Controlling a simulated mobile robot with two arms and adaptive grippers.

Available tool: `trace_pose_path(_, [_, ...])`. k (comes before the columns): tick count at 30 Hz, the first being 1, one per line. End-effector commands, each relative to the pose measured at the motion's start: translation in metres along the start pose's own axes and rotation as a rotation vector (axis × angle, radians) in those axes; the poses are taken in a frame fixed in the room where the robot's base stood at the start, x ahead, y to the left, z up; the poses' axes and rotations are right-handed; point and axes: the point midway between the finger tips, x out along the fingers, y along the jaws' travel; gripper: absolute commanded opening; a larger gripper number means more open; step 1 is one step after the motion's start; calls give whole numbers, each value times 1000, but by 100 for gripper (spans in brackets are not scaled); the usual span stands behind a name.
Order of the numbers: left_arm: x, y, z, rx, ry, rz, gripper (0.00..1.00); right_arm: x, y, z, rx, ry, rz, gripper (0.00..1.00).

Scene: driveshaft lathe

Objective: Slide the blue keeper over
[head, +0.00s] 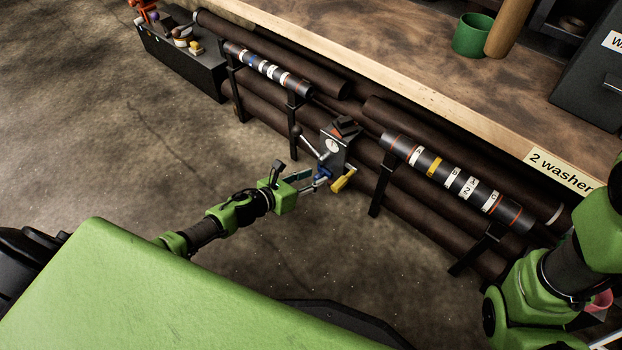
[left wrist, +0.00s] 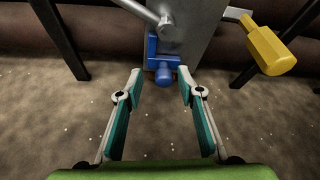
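The blue keeper (left wrist: 164,58) is a small blue piece with a round knob, on the front of a grey metal box. In the left wrist view it sits just beyond my left gripper (left wrist: 160,92), between the line of its two fingertips. The fingers are apart, and nothing is held between them. In the head view my left gripper (head: 315,184) reaches in from the left to the lower part of the box, and the blue keeper (head: 322,173) shows small and partly covered there. My right arm shows at the lower right; its gripper fingers are not visible.
The grey box (head: 335,152) carries a gauge, a ball-ended lever (head: 308,141) and a yellow handle (head: 344,179) right of the keeper. Banded dark shafts (head: 455,178) lie on black stands on both sides. A wooden bench (head: 400,60) runs behind. The floor before the box is clear.

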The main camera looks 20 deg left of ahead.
Motion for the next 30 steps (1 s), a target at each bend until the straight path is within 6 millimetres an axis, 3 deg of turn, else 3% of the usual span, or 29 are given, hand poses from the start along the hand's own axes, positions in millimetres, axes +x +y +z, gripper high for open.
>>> trace_pose_path(8, [-25, 0, -2, 1, 2, 0, 34, 0, 0, 1, 0, -3, 2, 58])
trace_pose_path(15, [-77, 0, -2, 0, 4, 0, 34, 0, 0, 1, 0, -2, 0, 58])
trace_pose_path(21, [-107, 0, -2, -1, 3, 1, 34, 0, 0, 1, 0, -2, 0, 58])
trace_pose_path(30, [-120, 0, 0, 0, 0, 1, 34, 0, 0, 0, 0, -2, -1, 58])
